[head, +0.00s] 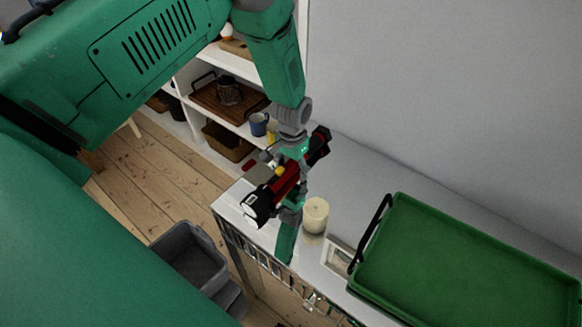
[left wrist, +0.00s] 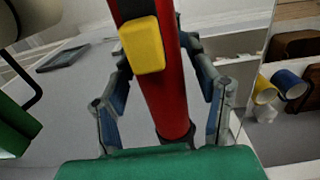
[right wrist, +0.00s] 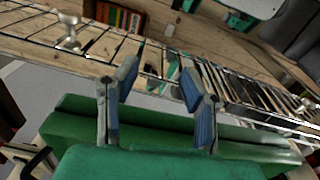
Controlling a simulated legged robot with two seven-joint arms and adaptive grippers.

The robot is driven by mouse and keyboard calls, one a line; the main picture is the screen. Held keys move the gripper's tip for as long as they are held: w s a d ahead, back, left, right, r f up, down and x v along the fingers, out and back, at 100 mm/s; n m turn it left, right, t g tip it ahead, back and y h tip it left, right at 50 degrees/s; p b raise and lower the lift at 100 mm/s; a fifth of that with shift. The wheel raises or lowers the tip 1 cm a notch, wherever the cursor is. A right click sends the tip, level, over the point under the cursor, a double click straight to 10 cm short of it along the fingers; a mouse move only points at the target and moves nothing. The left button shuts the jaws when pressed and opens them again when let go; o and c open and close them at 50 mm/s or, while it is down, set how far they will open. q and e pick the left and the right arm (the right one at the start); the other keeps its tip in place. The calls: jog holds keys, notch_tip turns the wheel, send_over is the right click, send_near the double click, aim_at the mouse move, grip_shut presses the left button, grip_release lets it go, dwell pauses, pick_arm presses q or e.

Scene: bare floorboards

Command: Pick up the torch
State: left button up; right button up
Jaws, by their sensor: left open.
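The torch (head: 286,181) is red with black ends and a yellow button. In the head view it is tilted above the near left end of a white surface. In the left wrist view the red body of the torch (left wrist: 166,98) stands between the two fingers, its yellow button facing the camera. My left gripper (left wrist: 160,62) is open around the torch, with gaps visible beside the body. In the head view the torch partly hides the left gripper (head: 293,168). My right gripper (right wrist: 158,82) is open and empty in the right wrist view.
A green tray (head: 470,265) with a black handle lies at the right of the white surface. A cream candle (head: 315,215) and a picture frame (head: 341,258) stand close to the torch. A grey bin (head: 188,258) is on the floor. White shelves stand behind.

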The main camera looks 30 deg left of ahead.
pick_arm(q)
jog(key=shift+a, duration=0.2)
grip_shut()
jog(key=shift+r, duration=0.15)
